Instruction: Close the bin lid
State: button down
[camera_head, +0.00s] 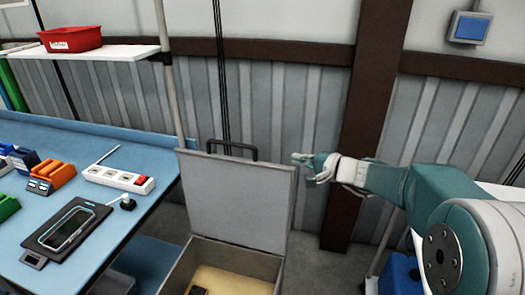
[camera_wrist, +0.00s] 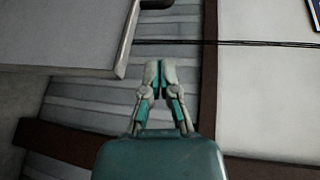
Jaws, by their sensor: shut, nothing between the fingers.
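The bin (camera_head: 178,278) is a grey box standing on the floor beside the blue bench, cut off by the bottom edge of the head view. Its grey lid (camera_head: 235,205) stands upright, raised at the back, with a dark handle (camera_head: 232,146) on its top edge. The inside is yellowish with a small dark item in it. My gripper (camera_head: 297,157) is shut and empty, right of the lid's top right corner and apart from it in the picture. In the wrist view my gripper (camera_wrist: 160,65) points up, with the lid (camera_wrist: 70,30) at upper left and part of its handle.
A blue bench (camera_head: 120,225) at left holds a power strip (camera_head: 118,178), a tablet-like device (camera_head: 68,228) and several tools. A shelf (camera_head: 85,53) above carries a red tray (camera_head: 70,39). A brown post (camera_head: 365,110) and corrugated wall stand behind. A blue object (camera_head: 400,272) lies lower right.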

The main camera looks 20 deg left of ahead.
jog(key=w+a+f+m+t+y, duration=0.1)
jog(key=w+a, duration=0.3)
jog(key=a, duration=0.8)
jog(key=shift+f+m+t, duration=0.3)
jog(key=shift+f+m, duration=0.1)
jog(key=shift+f, duration=0.45)
